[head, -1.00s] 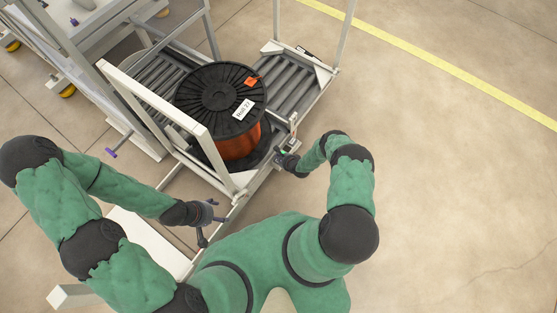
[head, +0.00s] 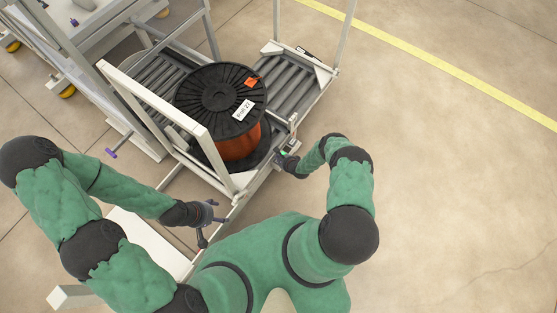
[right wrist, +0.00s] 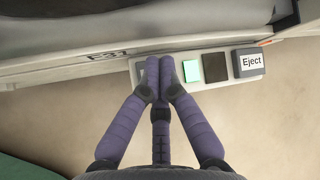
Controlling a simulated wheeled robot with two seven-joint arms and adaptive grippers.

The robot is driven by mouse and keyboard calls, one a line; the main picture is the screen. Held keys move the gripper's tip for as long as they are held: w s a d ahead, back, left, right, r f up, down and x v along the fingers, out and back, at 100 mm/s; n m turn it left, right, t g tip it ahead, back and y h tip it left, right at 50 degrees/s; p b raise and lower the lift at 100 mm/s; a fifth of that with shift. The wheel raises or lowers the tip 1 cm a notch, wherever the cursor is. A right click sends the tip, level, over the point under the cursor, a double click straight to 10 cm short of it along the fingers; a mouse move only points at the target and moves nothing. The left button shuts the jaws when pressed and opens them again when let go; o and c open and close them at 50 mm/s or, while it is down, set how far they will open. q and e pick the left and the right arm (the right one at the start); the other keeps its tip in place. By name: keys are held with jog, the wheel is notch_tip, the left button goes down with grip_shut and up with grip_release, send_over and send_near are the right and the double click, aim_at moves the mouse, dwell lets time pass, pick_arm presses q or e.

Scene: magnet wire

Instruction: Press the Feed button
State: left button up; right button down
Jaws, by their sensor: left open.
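A pale control strip (right wrist: 226,72) runs along the frame edge in the right wrist view. It carries a bright green square (right wrist: 191,70), a dark square (right wrist: 215,67) and a grey button labelled Eject (right wrist: 250,62). No Feed label is readable; my fingers cover the strip's left part. My right gripper (right wrist: 158,72) has its purple fingers together, with the tips over that part, left of the green square. I cannot tell whether they touch a button. In the head view it (head: 283,155) is at the conveyor's near side. My left gripper (head: 211,229) is open and empty.
A black spool with copper wire (head: 238,144) stands on the roller conveyor (head: 292,88). A white upright frame (head: 160,101) rises beside it. Open floor (head: 455,180) lies to the right, with a yellow line (head: 450,68).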

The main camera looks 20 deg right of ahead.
jog(key=shift+f, duration=0.15)
dwell(0.5)
jog(key=shift+f, duration=0.3)
jog(key=shift+f, duration=0.45)
dwell(1.0)
jog(key=shift+r, duration=0.1)
jog(key=shift+r+p, duration=0.4)
jog(key=shift+r, duration=0.4)
jog(key=shift+r, duration=0.1)
jog(key=shift+r+p, duration=1.5)
jog(key=shift+r, duration=0.95)
jog(key=shift+s+f, duration=0.1)
